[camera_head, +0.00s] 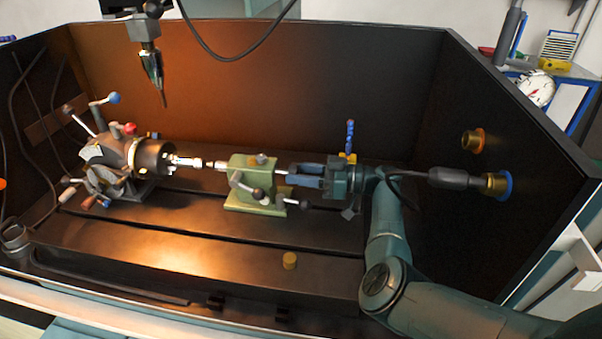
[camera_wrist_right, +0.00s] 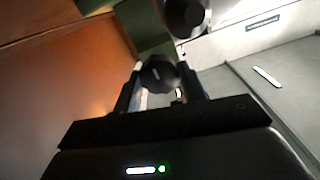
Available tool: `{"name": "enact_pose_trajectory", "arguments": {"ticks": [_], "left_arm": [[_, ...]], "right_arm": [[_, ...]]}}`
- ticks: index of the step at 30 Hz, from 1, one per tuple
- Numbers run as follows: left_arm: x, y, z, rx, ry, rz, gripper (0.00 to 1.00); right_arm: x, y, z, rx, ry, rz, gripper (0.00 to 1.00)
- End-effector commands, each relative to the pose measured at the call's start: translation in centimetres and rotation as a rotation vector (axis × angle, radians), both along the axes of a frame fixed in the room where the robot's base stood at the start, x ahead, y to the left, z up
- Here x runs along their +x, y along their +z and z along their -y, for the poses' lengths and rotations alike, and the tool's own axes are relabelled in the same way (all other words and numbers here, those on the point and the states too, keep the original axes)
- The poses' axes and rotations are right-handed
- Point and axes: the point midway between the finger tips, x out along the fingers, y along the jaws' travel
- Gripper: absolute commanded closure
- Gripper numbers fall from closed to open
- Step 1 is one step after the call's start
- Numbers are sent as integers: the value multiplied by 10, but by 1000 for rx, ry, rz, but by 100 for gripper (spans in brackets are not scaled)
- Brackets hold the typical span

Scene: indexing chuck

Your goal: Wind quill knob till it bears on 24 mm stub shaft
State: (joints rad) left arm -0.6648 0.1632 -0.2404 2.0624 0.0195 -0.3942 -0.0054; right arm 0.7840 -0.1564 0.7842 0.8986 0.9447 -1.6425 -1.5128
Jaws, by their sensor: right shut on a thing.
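The chuck (camera_head: 152,158) on the indexing head at the left holds the pale metal stub shaft (camera_head: 185,161). The green tailstock (camera_head: 250,188) stands to its right, with its quill (camera_head: 220,165) pointing at the shaft. Whether quill and shaft touch is too small to tell. My right gripper (camera_head: 298,175) reaches in from the right and is shut at the tailstock's right end. In the right wrist view the dark round quill knob (camera_wrist_right: 160,75) sits between the fingers of my right gripper (camera_wrist_right: 161,86). My left gripper is not in view.
A pointed tool (camera_head: 151,65) hangs above, at the upper left. Dark walls close in the back and sides. A small brass piece (camera_head: 289,260) lies on the front of the bed. Levers (camera_head: 248,188) stick out at the tailstock's front. The front bed is mostly clear.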

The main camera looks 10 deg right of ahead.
Motion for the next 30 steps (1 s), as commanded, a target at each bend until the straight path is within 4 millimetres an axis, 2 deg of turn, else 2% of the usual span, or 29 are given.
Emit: {"name": "enact_pose_trajectory", "arguments": {"ticks": [11,30], "left_arm": [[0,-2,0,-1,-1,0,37],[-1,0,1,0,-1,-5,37]], "right_arm": [[0,-1,0,55,0,-133,82],[0,-1,0,281,2,-678,82]]}}
